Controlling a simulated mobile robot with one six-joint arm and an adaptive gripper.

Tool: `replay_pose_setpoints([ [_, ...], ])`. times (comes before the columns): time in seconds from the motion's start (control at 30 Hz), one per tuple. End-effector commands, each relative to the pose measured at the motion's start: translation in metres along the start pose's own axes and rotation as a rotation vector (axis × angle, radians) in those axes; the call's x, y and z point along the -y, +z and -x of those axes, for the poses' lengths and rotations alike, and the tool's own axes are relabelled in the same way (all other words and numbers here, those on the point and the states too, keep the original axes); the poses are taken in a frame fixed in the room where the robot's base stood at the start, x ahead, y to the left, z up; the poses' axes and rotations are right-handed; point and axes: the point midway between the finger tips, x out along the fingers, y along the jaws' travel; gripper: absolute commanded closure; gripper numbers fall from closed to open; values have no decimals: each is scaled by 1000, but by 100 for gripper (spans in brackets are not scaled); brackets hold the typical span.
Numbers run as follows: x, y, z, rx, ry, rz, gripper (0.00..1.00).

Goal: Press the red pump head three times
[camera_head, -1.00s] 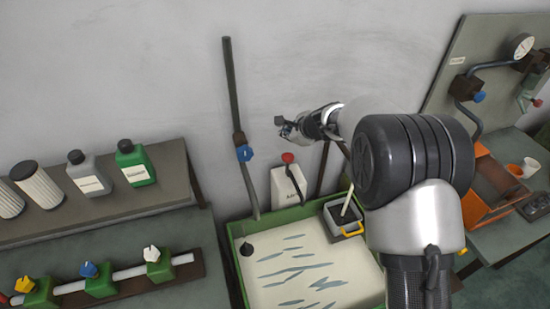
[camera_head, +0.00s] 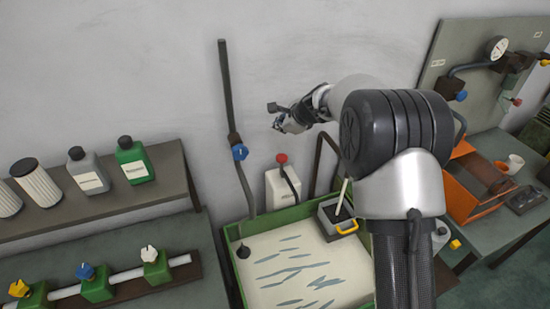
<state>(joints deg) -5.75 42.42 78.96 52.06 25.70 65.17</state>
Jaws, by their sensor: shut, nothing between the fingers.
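The red pump head (camera_head: 282,158) sits on top of a white bottle (camera_head: 283,187) behind the green-rimmed tray, against the wall. A dark tube runs down from the pump head along the bottle's front. My gripper (camera_head: 277,118) is shut and empty, above the pump head in the picture and apart from it. My arm reaches in from the right and hides part of the wall and the tray's right end.
A green tray (camera_head: 232,262) of pale liquid lies in front of the bottle. A grey box (camera_head: 326,221) with a yellow handle and a pale stick stands at its back right. A dark pipe with a blue valve (camera_head: 240,152) rises left of the bottle. A shelf holds bottles and filters.

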Motion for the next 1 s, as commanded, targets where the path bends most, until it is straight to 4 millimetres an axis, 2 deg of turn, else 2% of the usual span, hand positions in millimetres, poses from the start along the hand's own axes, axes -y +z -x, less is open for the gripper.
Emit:
replay_pose_setpoints([
  [0.37, -7, -6, -9, 0, 1, 1, 100],
  [0.8, -38, -36, -51, 0, 1, 1, 100],
  [1.0, -45, -44, -62, 0, 0, 0, 100],
])
